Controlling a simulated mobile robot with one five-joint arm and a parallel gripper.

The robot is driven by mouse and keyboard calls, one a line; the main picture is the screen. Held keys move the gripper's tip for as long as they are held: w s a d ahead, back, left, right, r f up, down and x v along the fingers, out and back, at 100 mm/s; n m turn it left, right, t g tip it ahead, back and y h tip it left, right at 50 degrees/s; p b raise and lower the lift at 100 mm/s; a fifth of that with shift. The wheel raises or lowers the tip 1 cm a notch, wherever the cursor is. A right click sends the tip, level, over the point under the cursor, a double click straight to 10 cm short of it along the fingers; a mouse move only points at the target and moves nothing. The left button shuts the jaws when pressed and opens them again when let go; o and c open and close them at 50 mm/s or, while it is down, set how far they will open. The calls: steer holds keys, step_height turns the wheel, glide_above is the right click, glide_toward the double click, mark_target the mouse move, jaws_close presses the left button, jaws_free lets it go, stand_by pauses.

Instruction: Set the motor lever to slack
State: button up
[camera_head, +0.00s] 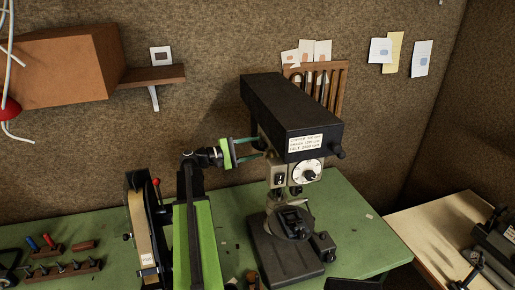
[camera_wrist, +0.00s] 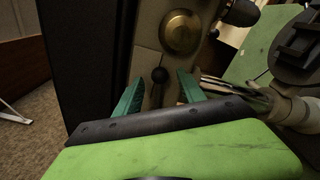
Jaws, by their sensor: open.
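The drill press (camera_head: 291,112) stands on the green bench with a black head on a grey column. A small lever with a black ball knob (camera_wrist: 160,75) is on the grey side of its head, below a round brass cap (camera_wrist: 181,32). My gripper (camera_head: 257,147) is open at the left side of the press. In the wrist view its two teal fingers stand either side of the knob, apart from it as far as I can tell. In the head view this lever cannot be made out. Any lever position marking is not visible.
A belt machine with a red knob (camera_head: 156,181) stands left of my arm. A wooden wall rack (camera_head: 340,88) hangs behind the press. A brown box (camera_head: 65,65) and a small shelf (camera_head: 152,76) are on the wall. Hand tools lie at the bench's left end.

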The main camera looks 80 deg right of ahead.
steer(key=shift+s+d, duration=0.25)
steer(key=shift+s, duration=0.3)
steer(key=shift+c, duration=0.4)
jaws_close()
stand_by(0.6)
